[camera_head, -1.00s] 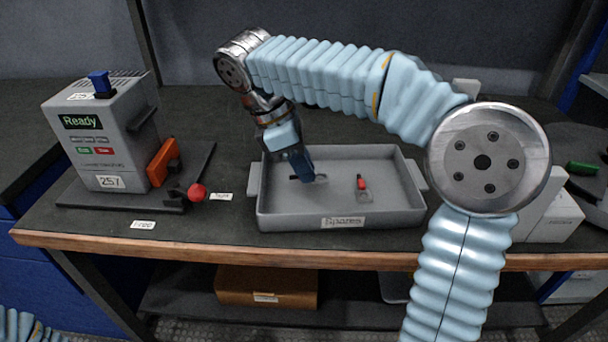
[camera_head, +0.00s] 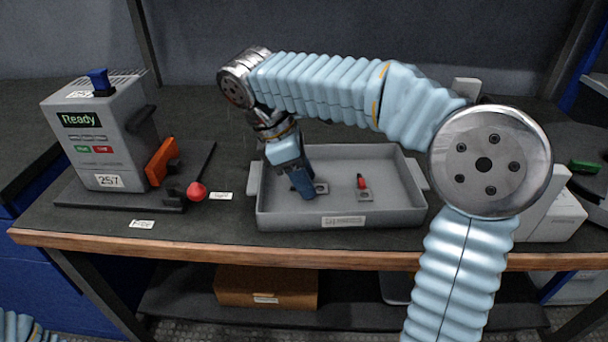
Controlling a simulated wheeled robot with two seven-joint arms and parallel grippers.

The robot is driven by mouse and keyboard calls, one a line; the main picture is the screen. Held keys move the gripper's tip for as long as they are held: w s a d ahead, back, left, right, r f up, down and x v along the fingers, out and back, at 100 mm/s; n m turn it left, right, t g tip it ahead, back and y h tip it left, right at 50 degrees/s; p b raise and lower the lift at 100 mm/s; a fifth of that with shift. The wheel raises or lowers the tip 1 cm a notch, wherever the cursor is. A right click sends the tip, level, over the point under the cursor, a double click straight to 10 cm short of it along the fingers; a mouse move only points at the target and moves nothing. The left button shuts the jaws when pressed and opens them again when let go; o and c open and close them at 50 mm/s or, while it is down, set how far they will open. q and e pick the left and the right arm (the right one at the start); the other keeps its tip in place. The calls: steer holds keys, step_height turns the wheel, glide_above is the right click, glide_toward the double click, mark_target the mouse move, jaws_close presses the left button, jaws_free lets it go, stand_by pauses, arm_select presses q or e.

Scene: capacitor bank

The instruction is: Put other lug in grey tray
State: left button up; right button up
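The grey tray (camera_head: 390,216) stands on the bench, its front label blurred. One lug, a small grey plate with a red part (camera_head: 362,188), lies on the tray floor right of centre. The other lug (camera_head: 321,188) shows as a small grey plate at my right gripper, partly hidden by its blue fingers. My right gripper (camera_head: 305,190) points down inside the tray, left of centre. Its fingers overlap in this view, so I cannot tell whether they grip the lug or stand open around it. My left gripper is not in view.
A grey tester (camera_head: 95,140) reading "Ready" stands at the left, with an orange block (camera_head: 162,160) and a red knob (camera_head: 196,191) beside it. White boxes (camera_head: 555,215) stand right of the tray.

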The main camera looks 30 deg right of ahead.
steer(key=p+v, duration=0.4)
steer(key=v, duration=0.8)
steer(key=shift+r, duration=0.35)
